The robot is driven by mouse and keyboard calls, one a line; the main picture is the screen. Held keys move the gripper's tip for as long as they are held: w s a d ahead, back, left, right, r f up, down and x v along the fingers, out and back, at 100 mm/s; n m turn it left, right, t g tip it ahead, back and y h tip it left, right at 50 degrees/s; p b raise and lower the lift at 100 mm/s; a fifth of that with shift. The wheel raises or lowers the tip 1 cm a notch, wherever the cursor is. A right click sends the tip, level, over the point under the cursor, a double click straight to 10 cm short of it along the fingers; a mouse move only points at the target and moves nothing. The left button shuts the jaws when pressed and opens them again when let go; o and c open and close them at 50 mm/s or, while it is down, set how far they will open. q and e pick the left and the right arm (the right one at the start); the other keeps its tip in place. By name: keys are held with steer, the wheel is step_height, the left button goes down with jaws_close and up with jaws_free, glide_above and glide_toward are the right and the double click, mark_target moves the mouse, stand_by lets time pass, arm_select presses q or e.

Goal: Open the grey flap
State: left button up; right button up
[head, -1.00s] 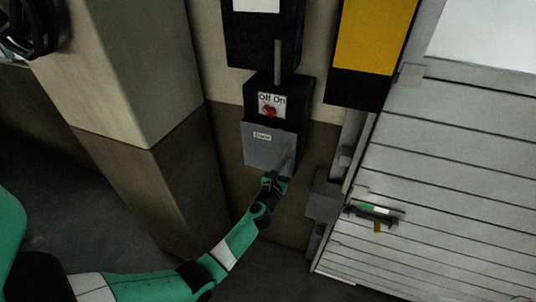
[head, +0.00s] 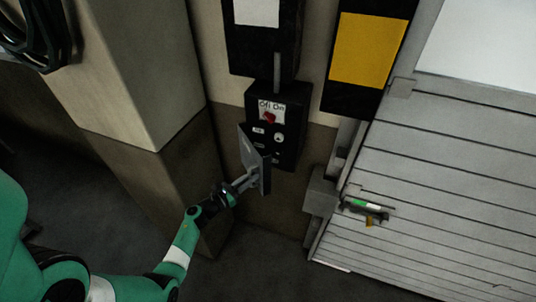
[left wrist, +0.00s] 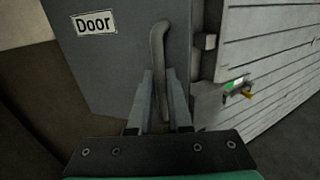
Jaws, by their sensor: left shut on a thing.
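The grey flap (head: 252,158) is swung out to the left from the black control box (head: 284,110) on the wall. In the left wrist view the flap (left wrist: 105,65) carries a "Door" label (left wrist: 94,22) and a bent grey handle (left wrist: 158,60). My left gripper (head: 246,181) is at the flap's lower outer part. In the left wrist view its fingers (left wrist: 160,100) are on either side of the handle, shut on it. The red switch (head: 268,118) under "Off On" and other controls behind the flap show. My right gripper is not in view.
A beige and brown pillar (head: 150,130) stands left of the box. A black box (head: 265,50) hangs above it, and a yellow-and-black panel (head: 368,48) to its right. A grey slatted shutter (head: 440,180) with a small green-marked handle (head: 366,208) fills the right.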

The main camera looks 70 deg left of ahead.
arm_select(q)
steer(key=s+h, duration=0.1)
steer(key=s, duration=0.1)
steer(key=s+a+m+h, duration=0.1)
steer(key=s, duration=0.1)
steer(key=shift+a+t, duration=0.2)
steer(key=shift+t, duration=0.2)
steer(key=shift+w+d+r, duration=0.1)
steer(key=shift+w, duration=0.05)
steer(key=shift+c, duration=0.2)
steer(key=s+a+m+h+b, duration=0.1)
steer(key=s+b, duration=0.1)
steer(key=b, duration=0.1)
steer(key=s+a+m+h+b, duration=0.1)
steer(key=s+a+h+b, duration=0.1)
steer(key=b, duration=0.1)
steer(key=s+a+f+m+h+b, duration=0.1)
steer(key=s+a+b, duration=0.1)
steer(key=b, duration=0.1)
steer(key=shift+s+a+t, duration=0.2)
steer(key=shift+s+t, duration=0.1)
steer(key=shift+s, duration=0.05)
steer(key=s+a+h+b, duration=0.1)
steer(key=b, duration=0.3)
steer(key=s+a+r+m+h+b, duration=0.1)
steer(key=a+b, duration=0.1)
steer(key=b, duration=0.2)
steer(key=shift+s+m+h, duration=0.1)
steer(key=shift+m+h, duration=0.2)
steer(key=o, duration=1.6)
